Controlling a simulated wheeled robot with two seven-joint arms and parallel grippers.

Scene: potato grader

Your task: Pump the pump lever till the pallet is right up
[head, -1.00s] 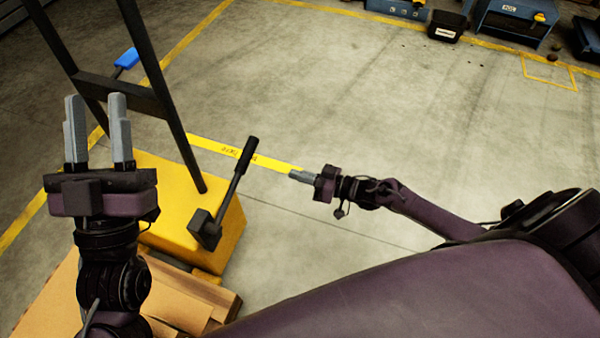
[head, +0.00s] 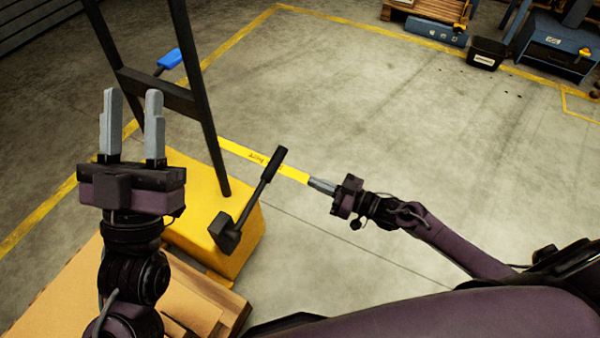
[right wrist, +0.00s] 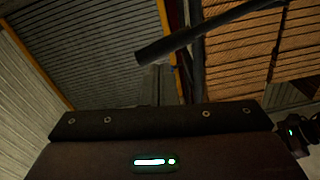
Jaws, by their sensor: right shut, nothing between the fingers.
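The black pump lever (head: 262,188) slants up and to the right from a dark block on the yellow pump unit (head: 240,245). Its thicker grip end also shows in the right wrist view (right wrist: 165,48), crossing above the fingers. My right gripper (head: 322,186) is shut and empty, a short way right of the lever's grip in the head view, apart from it. My left gripper (head: 132,125) is open and empty, pointing up in front of the dark frame. The pallet (head: 225,305) shows at the lower left with cardboard on it, partly hidden by my left arm.
A tall dark handle frame (head: 160,92) rises from the yellow unit, with a blue-gripped part (head: 170,60) behind it. Open concrete floor lies to the right. A black bin (head: 486,53) and a blue machine (head: 550,45) stand far back.

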